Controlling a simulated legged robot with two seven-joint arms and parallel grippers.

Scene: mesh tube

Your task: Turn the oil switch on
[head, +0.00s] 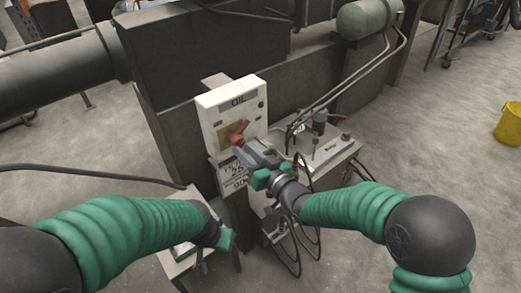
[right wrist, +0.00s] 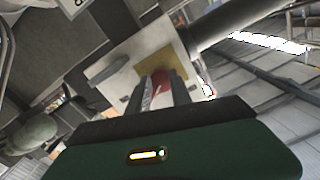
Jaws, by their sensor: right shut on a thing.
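The oil switch box (head: 222,108) is a white panel labelled OIL, mounted upright on a post in the middle of the head view. Its red switch handle (head: 238,132) sits on a yellowish plate and is tilted. My right gripper (head: 246,147) reaches the handle from the lower right and is shut on it. In the right wrist view the red handle (right wrist: 160,79) shows between the two fingers (right wrist: 160,90), against the yellow plate (right wrist: 176,52). My left gripper (head: 222,238) is low at the left, away from the box; its fingers are not clear.
A small metal table (head: 335,150) with a device and hoses stands right of the box. A dark machine (head: 200,50) with a thick pipe (head: 60,70) fills the back. A stand (head: 180,250) is near my left arm. A yellow bucket (head: 509,124) is far right.

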